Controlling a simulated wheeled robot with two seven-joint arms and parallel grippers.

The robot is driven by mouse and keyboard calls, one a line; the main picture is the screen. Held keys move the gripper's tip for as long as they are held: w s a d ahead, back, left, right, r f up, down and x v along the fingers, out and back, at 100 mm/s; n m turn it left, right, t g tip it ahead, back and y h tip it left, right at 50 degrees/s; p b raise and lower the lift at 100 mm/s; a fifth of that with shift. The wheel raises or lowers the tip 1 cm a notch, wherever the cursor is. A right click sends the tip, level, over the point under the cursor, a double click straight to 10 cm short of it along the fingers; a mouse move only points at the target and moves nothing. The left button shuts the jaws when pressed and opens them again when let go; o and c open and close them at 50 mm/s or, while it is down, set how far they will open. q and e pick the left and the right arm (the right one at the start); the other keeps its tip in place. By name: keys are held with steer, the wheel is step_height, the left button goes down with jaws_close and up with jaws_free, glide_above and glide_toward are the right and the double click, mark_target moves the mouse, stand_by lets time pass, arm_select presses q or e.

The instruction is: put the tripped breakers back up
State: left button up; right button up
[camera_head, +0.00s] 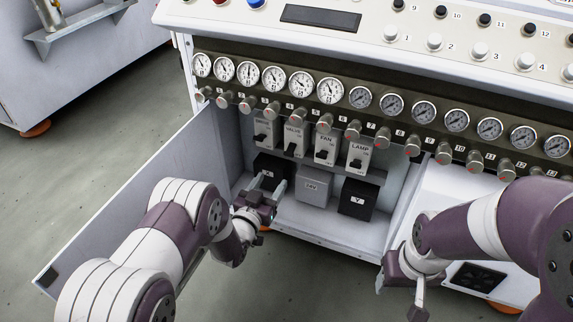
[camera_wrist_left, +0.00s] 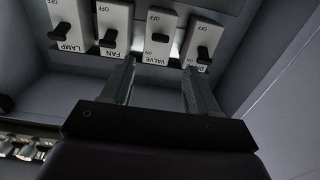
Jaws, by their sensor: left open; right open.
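Four white breakers stand in a row in the open cabinet: a leftmost one (camera_head: 264,130) whose label I cannot read fully, VALVE (camera_head: 293,136), FAN (camera_head: 326,143) and LAMP (camera_head: 359,151). Each has a black lever. In the left wrist view the row runs the other way, and the VALVE lever (camera_wrist_left: 160,38) looks shorter and flatter than the others. Exact lever positions are hard to tell. My left gripper (camera_head: 268,187) is open and empty, below the leftmost and VALVE breakers; its two fingers also show in the left wrist view (camera_wrist_left: 160,72). My right gripper (camera_head: 399,290) is open, outside the cabinet at right.
Two black boxes (camera_head: 357,198) and a grey box (camera_head: 314,186) stand on the cabinet floor below the breakers. The opened door (camera_head: 130,195) is at left. Knobs and round gauges (camera_head: 302,83) line the panel above the opening.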

mark_target(288, 155)
arm_select(q)
steer(key=b+x, duration=0.7)
steer(key=x, duration=0.4)
steer(key=shift+w+d+f, duration=0.1)
steer(key=shift+w, duration=0.2)
steer(key=c, duration=1.1)
steer(key=shift+o, duration=0.2)
steer(key=shift+r+p, duration=0.2)
steer(key=shift+p, duration=0.1)
step_height(288, 155, up, 4)
steer(key=g+y+p, duration=0.1)
steer(key=g+p, duration=0.2)
steer(key=p, duration=0.7)
steer(key=g+y+p, duration=0.1)
steer(key=g+p, duration=0.3)
steer(key=p, duration=0.7)
steer(key=shift+f, duration=0.1)
steer(key=shift+w+f+g+y+p, duration=0.1)
steer(key=shift+f+g+y+p, duration=0.2)
steer(key=shift+p, duration=0.55)
steer(key=o, duration=1.1)
steer(key=shift+c, duration=0.2)
steer(key=shift+r, duration=0.1)
